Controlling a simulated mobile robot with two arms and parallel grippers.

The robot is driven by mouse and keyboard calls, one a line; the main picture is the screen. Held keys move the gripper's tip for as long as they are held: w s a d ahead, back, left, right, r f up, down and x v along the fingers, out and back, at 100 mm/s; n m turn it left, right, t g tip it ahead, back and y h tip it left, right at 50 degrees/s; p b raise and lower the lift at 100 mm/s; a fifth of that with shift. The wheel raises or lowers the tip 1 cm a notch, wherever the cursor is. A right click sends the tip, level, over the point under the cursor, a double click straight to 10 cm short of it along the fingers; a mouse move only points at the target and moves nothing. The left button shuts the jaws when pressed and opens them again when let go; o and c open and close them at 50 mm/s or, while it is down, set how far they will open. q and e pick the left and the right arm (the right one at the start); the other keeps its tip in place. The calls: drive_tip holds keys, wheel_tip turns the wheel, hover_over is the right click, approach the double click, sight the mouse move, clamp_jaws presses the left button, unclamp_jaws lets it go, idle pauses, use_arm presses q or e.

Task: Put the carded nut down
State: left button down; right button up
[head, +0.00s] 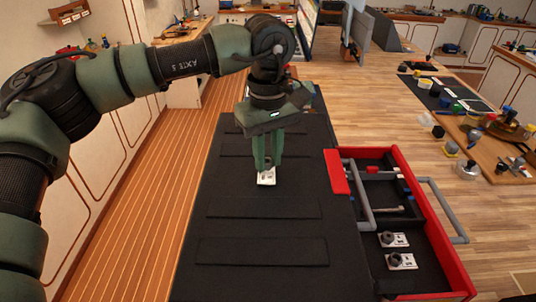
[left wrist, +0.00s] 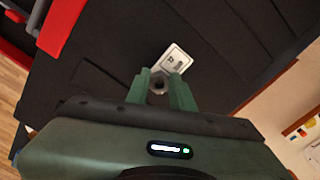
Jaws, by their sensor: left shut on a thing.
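The carded nut is a dark nut (left wrist: 158,86) on a small white printed card (left wrist: 174,60). In the head view its white card (head: 266,178) shows just below the fingertips, over the black worktop. My left gripper (head: 267,163) points down and is shut on the carded nut; in the left wrist view its green fingers (left wrist: 160,88) stand on either side of the nut. I cannot tell whether the card touches the worktop. The black worktop (head: 262,208) has several raised flat strips across it. My right gripper is not in view.
A red open drawer (head: 446,252) with a grey handle juts out right of the worktop. Two more carded nuts (head: 394,239) (head: 401,261) lie in it, with other small items. The worktop nearer to me is clear. A cluttered bench (head: 490,150) stands further right.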

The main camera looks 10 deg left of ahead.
sight(269, 162)
use_arm(q)
drive_tip(key=shift+f, duration=0.25)
drive_tip(key=c, duration=1.2)
unclamp_jaws()
drive_tip(key=shift+w, duration=0.1)
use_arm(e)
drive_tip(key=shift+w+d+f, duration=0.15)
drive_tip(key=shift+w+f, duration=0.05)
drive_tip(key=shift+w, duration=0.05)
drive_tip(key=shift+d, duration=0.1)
use_arm(q)
drive_tip(key=shift+r+p, duration=0.35)
drive_tip(key=shift+r, duration=0.2)
wheel_tip(269, 162, up, 12)
drive_tip(key=b, duration=0.3)
drive_tip(key=shift+f, duration=0.2)
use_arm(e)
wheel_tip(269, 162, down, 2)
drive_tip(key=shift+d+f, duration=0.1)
